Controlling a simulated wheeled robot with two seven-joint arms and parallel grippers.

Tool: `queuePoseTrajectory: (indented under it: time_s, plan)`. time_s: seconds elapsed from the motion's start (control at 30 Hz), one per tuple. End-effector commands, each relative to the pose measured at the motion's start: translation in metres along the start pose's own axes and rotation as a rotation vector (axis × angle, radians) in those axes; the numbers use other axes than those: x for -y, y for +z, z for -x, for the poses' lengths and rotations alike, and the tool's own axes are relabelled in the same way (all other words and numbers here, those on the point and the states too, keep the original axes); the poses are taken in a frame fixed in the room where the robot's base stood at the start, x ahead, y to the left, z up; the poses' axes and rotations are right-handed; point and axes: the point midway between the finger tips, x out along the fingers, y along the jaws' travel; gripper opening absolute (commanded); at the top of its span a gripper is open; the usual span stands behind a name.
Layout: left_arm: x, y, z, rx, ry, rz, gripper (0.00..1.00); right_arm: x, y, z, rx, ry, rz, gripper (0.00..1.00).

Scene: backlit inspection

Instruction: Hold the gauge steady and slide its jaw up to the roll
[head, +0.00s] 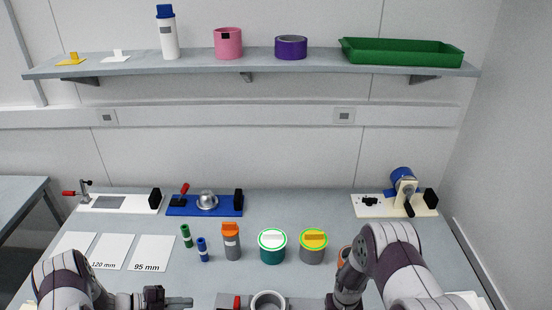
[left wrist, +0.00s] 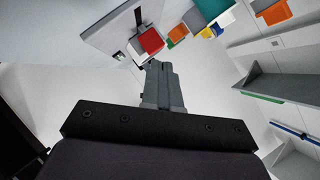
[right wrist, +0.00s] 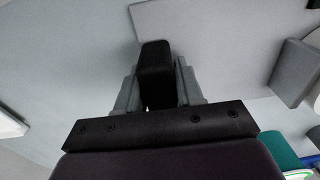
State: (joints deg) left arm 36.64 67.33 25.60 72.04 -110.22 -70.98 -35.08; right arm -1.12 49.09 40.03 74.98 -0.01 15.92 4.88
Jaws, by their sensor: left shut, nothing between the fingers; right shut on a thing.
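The gauge (head: 252,299) lies at the bottom edge of the head view, partly cut off. Its red jaw part (head: 237,302) stands left of the grey roll (head: 268,298), which looks like a short open tube. My left gripper (head: 190,302) is shut and empty, pointing right, left of the red part and apart from it. In the left wrist view a red block (left wrist: 151,40) shows just beyond its shut fingertips (left wrist: 158,68). My right gripper (right wrist: 157,85) is shut on a black block, probably the gauge's grip (right wrist: 155,60). The right fingers are out of the head view.
Behind the gauge stand an orange-topped bottle (head: 232,243), a teal tub (head: 272,247), a grey tub (head: 313,249) and green (head: 186,237) and blue (head: 202,250) cylinders. White cards (head: 118,252) lie at left. Fixtures (head: 205,206) line the back, below a shelf (head: 200,65).

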Motion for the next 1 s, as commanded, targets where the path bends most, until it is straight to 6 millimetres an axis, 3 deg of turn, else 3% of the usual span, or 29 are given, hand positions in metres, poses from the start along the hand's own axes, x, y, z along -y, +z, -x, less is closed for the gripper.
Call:
queuePoseTrajectory:
  time_s: [0.1, 0.2, 0.5, 0.53, 0.6, 0.87, 1.0]
  plan:
    - [0.0, 0.0, 0.026, 0.001, -0.002, 0.0, 0.0, 0.0, 0.001, -0.001, 0.001, 0.0, 0.001, 0.0]
    - [0.0, 0.0, 0.038, 0.0, 0.0, 0.0, 0.0, 0.0, 0.001, -0.001, 0.001, 0.0, 0.0, 0.0]
    - [0.0, 0.0, 0.044, -0.001, 0.0, 0.001, 0.0, 0.0, 0.001, -0.001, 0.001, 0.0, 0.0, 0.0]
    - [0.0, 0.0, 0.044, -0.001, 0.0, 0.0, 0.0, 0.0, 0.001, -0.001, 0.001, 0.0, 0.0, 0.43]
    - [0.0, 0.0, 0.044, -0.001, 0.0, 0.0, 0.0, 0.0, 0.001, -0.001, 0.001, 0.0, 0.0, 0.66]
    - [0.0, 0.0, 0.044, -0.001, 0.0, 0.001, 0.0, 0.0, 0.0, 0.0, 0.0, 0.0, 0.0, 0.66]
    - [0.0, 0.0, 0.044, -0.001, 0.0, 0.001, 0.0, 0.0, -0.001, 0.014, -0.003, 0.0, 0.0, 0.66]
